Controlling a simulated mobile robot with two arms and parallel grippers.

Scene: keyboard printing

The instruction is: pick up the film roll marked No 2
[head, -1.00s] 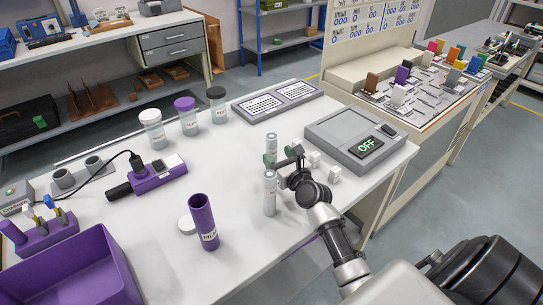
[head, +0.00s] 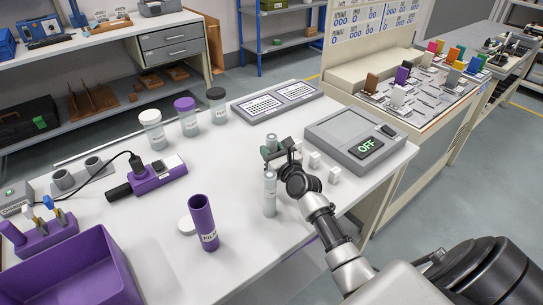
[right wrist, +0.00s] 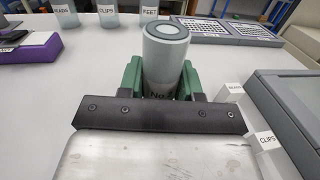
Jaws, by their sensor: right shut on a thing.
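A pale grey cylindrical film roll (right wrist: 165,52) stands upright between the green fingers of my right gripper (right wrist: 160,82) in the right wrist view. A label starting "No" shows on its side, its lower part hidden by the gripper. In the head view my right gripper (head: 273,153) is shut on this roll (head: 271,140), whose top shows above the fingers. A second, similar film roll (head: 270,196) stands upright on the table nearer the camera, just left of my right arm. My left gripper is not in view.
Small white label blocks (head: 314,160) and a grey device reading OFF (head: 356,137) are right of the gripper. Lidded jars (head: 188,117) are behind. Table between is clear.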

